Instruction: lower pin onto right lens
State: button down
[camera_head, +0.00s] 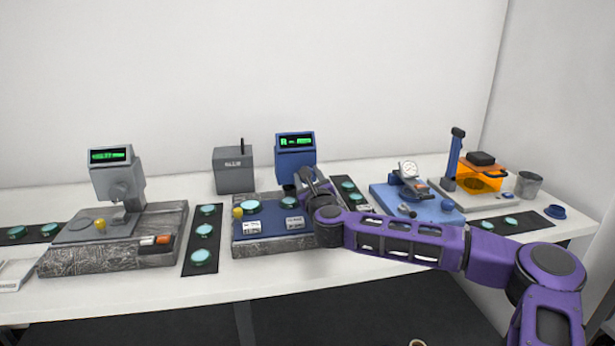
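Several teal round lenses lie on dark strips on the bench, among them a column (204,230) left of the blue instrument (294,155) in the middle. The blue instrument has a green-lit display and a blue plate (265,228) on a rough stone base. Under its head is a small dark spindle, with a teal lens (289,201) just below it; I cannot tell whether they touch. My gripper (309,183) is at the right side of this head, partly in front of it. Its fingers are small and dark, and their opening is unclear. No pin shows clearly.
A grey display instrument (113,180) stands at the left. A grey box (233,170) stands behind. A blue dial-gauge fixture (408,190), an orange-covered unit (482,178) and a metal cup (528,184) are at the right. My arm crosses the bench's front right.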

jog(key=n, duration=0.4)
jog(key=shift+n, duration=0.4)
jog(key=n+b, duration=0.1)
jog(key=n, duration=0.2)
jog(key=shift+n, duration=0.3)
jog(key=n+b, duration=0.1)
jog(key=n, duration=0.3)
jog(key=shift+b, duration=0.35)
jog(key=shift+n, duration=2.2)
jog(key=shift+c, duration=1.6)
grip_release()
